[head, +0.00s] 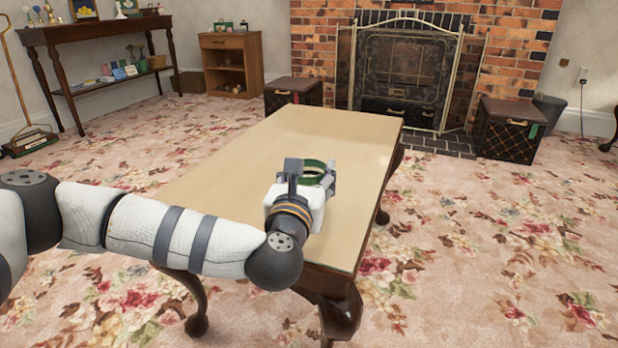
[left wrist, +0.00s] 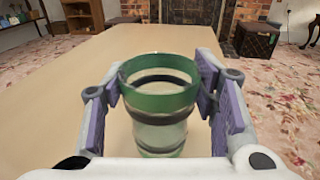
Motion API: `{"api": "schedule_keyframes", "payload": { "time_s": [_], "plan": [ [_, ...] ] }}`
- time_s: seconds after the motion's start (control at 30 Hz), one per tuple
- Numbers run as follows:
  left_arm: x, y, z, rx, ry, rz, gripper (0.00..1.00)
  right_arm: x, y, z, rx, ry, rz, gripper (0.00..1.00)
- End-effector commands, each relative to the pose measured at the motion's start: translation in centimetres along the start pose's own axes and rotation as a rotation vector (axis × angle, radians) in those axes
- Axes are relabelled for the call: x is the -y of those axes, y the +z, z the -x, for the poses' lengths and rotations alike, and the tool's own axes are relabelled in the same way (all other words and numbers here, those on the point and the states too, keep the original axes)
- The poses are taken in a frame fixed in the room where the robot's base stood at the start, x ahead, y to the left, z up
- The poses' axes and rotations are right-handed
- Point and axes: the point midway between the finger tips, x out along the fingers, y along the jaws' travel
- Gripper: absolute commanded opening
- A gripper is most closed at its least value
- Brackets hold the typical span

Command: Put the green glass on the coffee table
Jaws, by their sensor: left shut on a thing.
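The green glass (left wrist: 158,103) is a clear tumbler with a green rim. It stands upright between the two fingers of my left gripper (left wrist: 165,90) in the left wrist view. My left gripper (head: 312,178) is shut on it, with a finger on each side. In the head view the green rim (head: 318,165) shows just beyond the gripper, over the coffee table (head: 260,160). I cannot tell whether the glass's base touches the tabletop. My right gripper is not in view.
The tabletop around the gripper is bare. A brick fireplace (head: 520,40) with a metal screen (head: 400,75) stands beyond it, flanked by two dark boxes (head: 292,93) (head: 509,128). A side table (head: 90,30) and a small cabinet (head: 230,62) stand at the back left. Floral carpet surrounds the table.

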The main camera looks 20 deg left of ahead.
Motion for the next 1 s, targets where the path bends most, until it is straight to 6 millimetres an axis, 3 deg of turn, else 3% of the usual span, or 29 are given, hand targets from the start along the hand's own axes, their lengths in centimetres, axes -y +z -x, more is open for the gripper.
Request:
{"api": "schedule_keyframes", "payload": {
  "time_s": [0.23,0.27,0.33,0.7,0.87,1.0],
  "plan": [
    [0.0,-0.3,0.0,0.002,0.000,0.000,0.19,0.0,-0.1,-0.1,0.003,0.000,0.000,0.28],
    [0.0,-0.2,0.0,0.001,0.000,0.000,0.60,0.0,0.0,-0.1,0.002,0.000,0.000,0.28],
    [0.0,-0.2,0.0,0.001,0.000,0.000,0.73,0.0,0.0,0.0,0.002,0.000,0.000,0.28],
    [0.0,0.4,0.2,0.002,0.000,0.000,0.73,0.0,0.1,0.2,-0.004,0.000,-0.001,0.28],
    [0.0,0.6,3.6,0.001,-0.002,0.000,0.73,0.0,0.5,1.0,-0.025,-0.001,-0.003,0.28],
    [0.1,0.6,7.4,0.001,-0.004,0.000,0.73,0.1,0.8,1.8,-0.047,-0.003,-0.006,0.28]
  ]
}}
